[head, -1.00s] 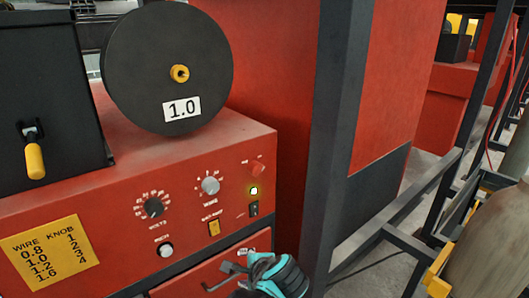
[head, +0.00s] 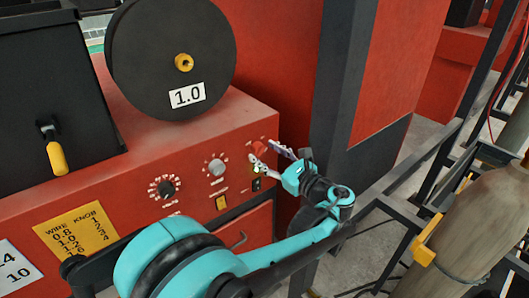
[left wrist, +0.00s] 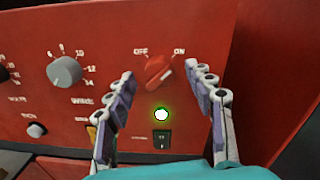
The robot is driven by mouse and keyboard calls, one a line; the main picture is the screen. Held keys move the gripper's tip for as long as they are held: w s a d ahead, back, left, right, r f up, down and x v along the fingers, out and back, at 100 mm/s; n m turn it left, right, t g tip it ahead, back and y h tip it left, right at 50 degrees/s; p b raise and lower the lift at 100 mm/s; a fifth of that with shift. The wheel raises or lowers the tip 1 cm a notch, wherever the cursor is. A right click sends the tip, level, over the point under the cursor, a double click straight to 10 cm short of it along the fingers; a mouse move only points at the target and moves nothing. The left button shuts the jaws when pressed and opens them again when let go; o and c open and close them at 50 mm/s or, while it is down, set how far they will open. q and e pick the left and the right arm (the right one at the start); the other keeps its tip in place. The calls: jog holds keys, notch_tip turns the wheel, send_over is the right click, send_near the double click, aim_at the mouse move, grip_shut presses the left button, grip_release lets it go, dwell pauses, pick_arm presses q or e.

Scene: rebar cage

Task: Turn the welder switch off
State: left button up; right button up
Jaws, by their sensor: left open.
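The welder (head: 120,170) is a red machine with a control panel facing me. Its red rotary switch (left wrist: 158,70) sits between the OFF and ON labels and looks slanted toward ON. It also shows at the panel's right end in the head view (head: 259,147). A lit yellow-green lamp (left wrist: 161,114) glows below the switch. My left gripper (head: 264,157) is open and empty in front of the panel. In the left wrist view its fingers (left wrist: 165,82) stand either side of the switch, apart from it. My right gripper is not in view.
A small black rocker switch (left wrist: 161,139) is below the lamp, and a grey knob (left wrist: 65,71) is to the left. A dark steel post (head: 340,100) stands right of the welder. A tan cylinder (head: 475,220) is at the far right.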

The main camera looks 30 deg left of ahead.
pick_arm(q)
jog(key=shift+w+a, duration=0.15)
jog(key=shift+a, duration=0.25)
jog(key=c, duration=1.2)
jog(key=shift+o, duration=0.2)
